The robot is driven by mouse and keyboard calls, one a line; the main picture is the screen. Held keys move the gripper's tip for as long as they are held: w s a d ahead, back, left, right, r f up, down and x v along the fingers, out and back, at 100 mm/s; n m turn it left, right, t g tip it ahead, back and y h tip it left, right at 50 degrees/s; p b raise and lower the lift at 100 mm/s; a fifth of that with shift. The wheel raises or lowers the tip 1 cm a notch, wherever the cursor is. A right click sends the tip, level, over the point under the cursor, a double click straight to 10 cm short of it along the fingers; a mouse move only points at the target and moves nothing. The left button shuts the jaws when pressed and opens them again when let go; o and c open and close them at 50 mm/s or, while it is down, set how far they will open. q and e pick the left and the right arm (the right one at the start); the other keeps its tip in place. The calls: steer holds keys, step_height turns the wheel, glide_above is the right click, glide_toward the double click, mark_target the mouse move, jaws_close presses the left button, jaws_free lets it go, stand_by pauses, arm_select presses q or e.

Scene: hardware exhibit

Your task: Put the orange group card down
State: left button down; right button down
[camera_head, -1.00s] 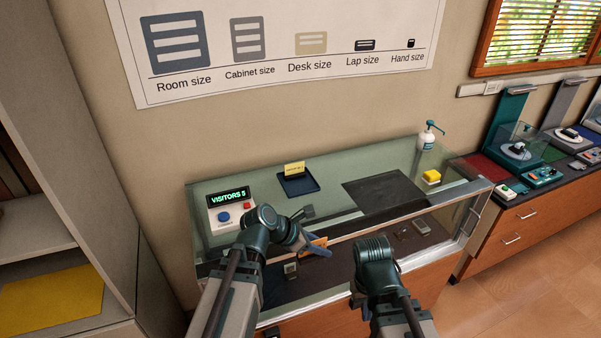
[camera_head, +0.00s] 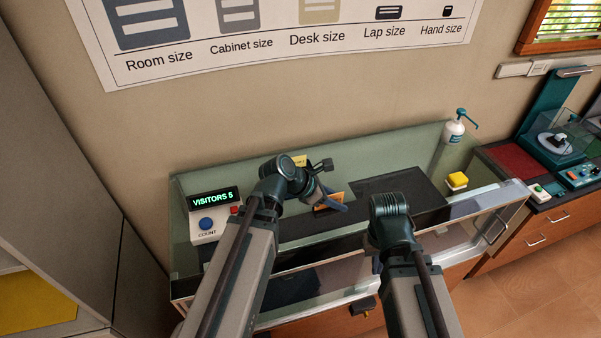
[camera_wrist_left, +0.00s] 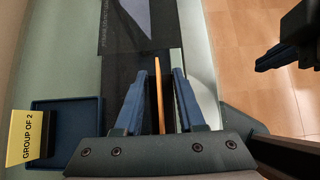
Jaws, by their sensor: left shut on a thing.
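In the left wrist view the card (camera_wrist_left: 158,95) shows edge-on as a thin orange strip between the two blue fingers (camera_wrist_left: 159,100). Its lower edge and its gap to the counter are hard to judge. My right gripper (camera_head: 376,264) is mostly hidden behind its own arm at the counter's front. Part of it shows at the upper right of the left wrist view (camera_wrist_left: 272,57).
A yellow "GROUP OF 2" card (camera_wrist_left: 28,137) stands by a blue tray (camera_wrist_left: 68,104). The visitor counter box (camera_head: 213,212) is left on the counter.

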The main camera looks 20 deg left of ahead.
arm_select(q)
steer(key=w+a, duration=0.6)
steer(key=w+a+f+b, duration=0.1)
steer(key=w+a, duration=0.2)
steer(key=shift+w+a, duration=0.1)
steer(key=shift+a, duration=0.2)
steer(key=shift+w, duration=0.1)
steer(key=shift+w+a+f, duration=0.1)
steer(key=shift+w+a, duration=0.15)
steer(key=shift+w+a+f+b, duration=0.55)
steer(key=shift+w+a+b, duration=0.15)
steer(key=shift+a, duration=0.05)
step_height(320, 180, down, 3)
steer(key=b, duration=0.2)
steer(key=shift+s+d+r+b, duration=0.1)
steer(key=shift+r+b, duration=0.1)
steer(key=shift+b, duration=0.1)
steer(key=shift+f, duration=0.1)
steer(key=shift+f, duration=0.15)
steer(key=c, duration=0.5)
jaws_free()
